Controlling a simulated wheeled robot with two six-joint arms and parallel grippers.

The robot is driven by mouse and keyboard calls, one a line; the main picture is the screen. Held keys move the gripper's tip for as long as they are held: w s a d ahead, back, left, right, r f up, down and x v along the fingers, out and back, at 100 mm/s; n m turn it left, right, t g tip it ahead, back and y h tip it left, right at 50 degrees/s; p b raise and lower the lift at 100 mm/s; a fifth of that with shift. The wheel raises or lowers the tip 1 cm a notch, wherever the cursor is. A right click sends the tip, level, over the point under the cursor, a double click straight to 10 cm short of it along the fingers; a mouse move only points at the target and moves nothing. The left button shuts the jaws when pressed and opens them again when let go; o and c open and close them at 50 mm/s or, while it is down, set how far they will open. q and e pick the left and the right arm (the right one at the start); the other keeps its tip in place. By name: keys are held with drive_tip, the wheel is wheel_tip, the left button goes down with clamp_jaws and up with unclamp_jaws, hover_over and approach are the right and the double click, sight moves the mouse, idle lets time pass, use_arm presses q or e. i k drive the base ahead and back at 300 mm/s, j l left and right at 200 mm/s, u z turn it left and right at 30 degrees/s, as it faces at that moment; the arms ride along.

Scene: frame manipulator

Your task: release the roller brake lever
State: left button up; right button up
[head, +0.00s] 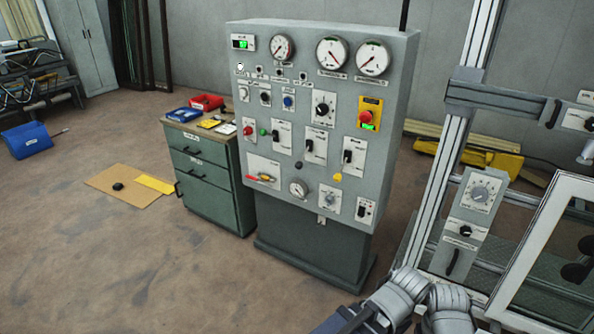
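I cannot read the small labels, so I cannot tell for sure which control is the roller brake lever. A black lever or handle (453,263) sits low on a small grey control box (466,222) on the metal frame at the right. Several black-handled switches sit on the large grey control cabinet, one of them at its right side (347,157). Rounded grey parts of my own arm show at the bottom right, in front of the frame. No gripper fingers can be made out in the head view.
The control cabinet (385,206) with gauges and a red stop button (365,116) stands in the middle. A green drawer unit (207,188) is beside it. The metal frame (447,160) and a framed clear panel (531,239) fill the right. Floor at left is mostly free, with a cardboard sheet (105,186).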

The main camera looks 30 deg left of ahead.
sight(298, 165)
drive_tip(key=i+j, duration=0.15)
drive_tip(key=j, duration=0.25)
drive_tip(key=i+j, duration=0.1)
drive_tip(key=j, duration=0.3)
drive_tip(key=i+j, duration=0.15)
drive_tip(key=j, duration=0.25)
drive_tip(key=i+j, duration=0.15)
drive_tip(key=j, duration=0.2)
drive_tip(key=i+j, duration=0.1)
drive_tip(key=j, duration=0.3)
drive_tip(key=i+j, duration=0.15)
drive_tip(key=j, duration=0.25)
drive_tip(key=i+j, duration=0.1)
drive_tip(key=j, duration=0.3)
drive_tip(key=i+j, duration=0.15)
drive_tip(key=j, duration=0.25)
